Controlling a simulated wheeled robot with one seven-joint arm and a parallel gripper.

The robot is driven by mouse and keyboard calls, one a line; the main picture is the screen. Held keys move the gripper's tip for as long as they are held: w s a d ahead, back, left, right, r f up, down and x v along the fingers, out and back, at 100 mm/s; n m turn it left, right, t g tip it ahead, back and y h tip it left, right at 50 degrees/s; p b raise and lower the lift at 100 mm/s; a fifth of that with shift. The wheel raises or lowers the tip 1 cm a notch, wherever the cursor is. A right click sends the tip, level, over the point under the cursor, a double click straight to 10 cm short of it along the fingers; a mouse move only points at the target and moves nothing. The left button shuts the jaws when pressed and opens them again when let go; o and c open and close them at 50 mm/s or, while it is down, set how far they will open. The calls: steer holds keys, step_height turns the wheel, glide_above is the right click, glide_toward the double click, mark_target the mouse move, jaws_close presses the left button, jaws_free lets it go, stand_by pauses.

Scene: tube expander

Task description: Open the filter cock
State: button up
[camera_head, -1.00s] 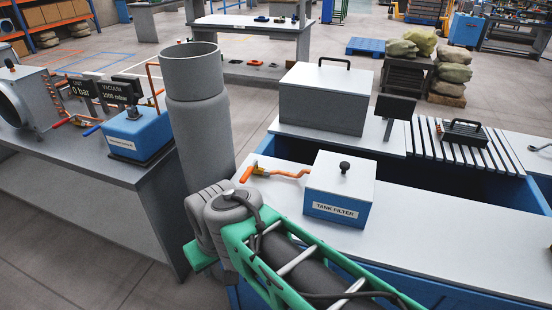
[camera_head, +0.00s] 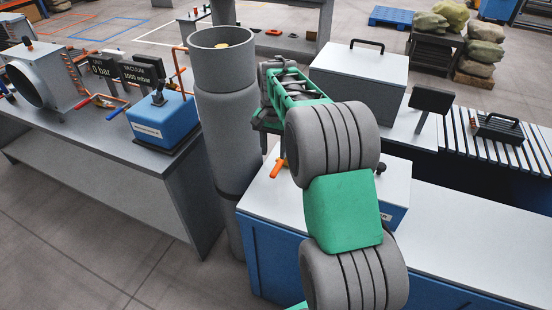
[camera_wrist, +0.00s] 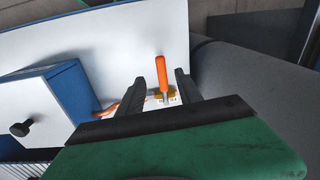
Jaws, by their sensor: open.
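The filter cock's orange handle (camera_wrist: 162,76) stands upright in the wrist view, above a small brass valve body (camera_wrist: 170,98). A bit of the handle (camera_head: 279,168) also shows in the head view, left of my arm. In the wrist view my gripper (camera_wrist: 160,80) is open, with its two dark fingers on either side of the handle and gaps to it. I cannot tell the depth between them. The blue and white tank filter box (camera_wrist: 40,108) is at the left, joined by a copper pipe (camera_wrist: 122,108). In the head view my arm hides most of this box (camera_head: 397,184).
A tall grey cylinder (camera_head: 228,130) stands close left of my gripper. A grey lidded box (camera_head: 357,82) and a dark display (camera_head: 432,100) are behind it. The white tabletop (camera_head: 465,232) is clear at the right.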

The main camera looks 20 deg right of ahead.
mark_target(276, 168)
steer(key=shift+w+d+f+m, duration=0.5)
steer(key=shift+w+d+f, duration=0.3)
steer(key=shift+w+d, duration=0.15)
step_height(276, 168, down, 8)
steer(key=shift+w+r+p, duration=0.1)
steer(key=shift+w+p, duration=0.05)
steer(key=shift+p, duration=0.75)
steer(key=shift+c, duration=0.4)
jaws_close()
